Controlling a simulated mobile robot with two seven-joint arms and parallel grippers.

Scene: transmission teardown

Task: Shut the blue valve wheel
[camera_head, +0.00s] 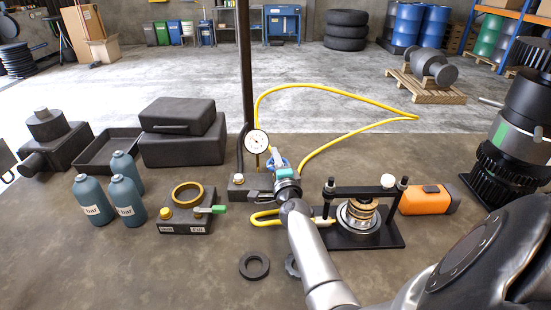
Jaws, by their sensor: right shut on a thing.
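The blue valve wheel (284,163) is on the dark valve block at the foot of the black post, in the middle of the bench. My right arm reaches up to it from the lower right. My right gripper (277,158) is at the wheel and shut on it. The gripper and wrist hide much of the wheel, so its turn position cannot be read. A round white dial gauge (256,142) stands just left of the wheel. My left gripper is not in view.
Right of my forearm stands a black press frame (385,238) with a bearing stack. Left are a block with a green-handled valve (187,226), teal bottles (127,201) and black cases (181,140). A black ring (254,278) lies in front.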

